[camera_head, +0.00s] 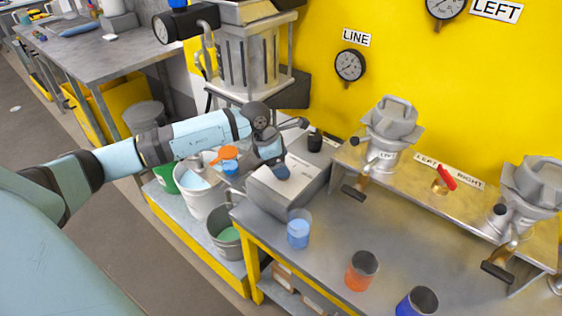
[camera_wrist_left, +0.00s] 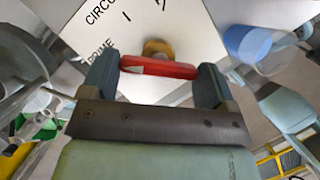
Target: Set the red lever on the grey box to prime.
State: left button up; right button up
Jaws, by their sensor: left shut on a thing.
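The grey box (camera_head: 290,188) stands at the left end of the workbench. My left gripper (camera_head: 278,170) is over its near left side, and the arm hides part of the box. In the left wrist view the red lever (camera_wrist_left: 165,68) lies crosswise between the two fingers of my left gripper (camera_wrist_left: 157,73), which is shut on it. A brass hub (camera_wrist_left: 157,48) shows just behind the lever. The white label plate (camera_wrist_left: 140,25) reads PRIME at the left and a cut-off "CIRCU" at the top. The lever is hidden in the head view. My right gripper is out of view.
Blue (camera_head: 298,232), orange (camera_head: 361,272) and dark blue (camera_head: 417,303) cups stand along the bench front. Buckets (camera_head: 201,195) stand lower left. The middle of the bench is clear.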

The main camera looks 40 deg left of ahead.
pick_arm(q)
jog(key=shift+n, duration=0.4)
jog(key=o, duration=0.8)
jog(key=v, duration=1.4)
jog(key=shift+b, duration=0.35)
jog(key=shift+s+d, duration=0.15)
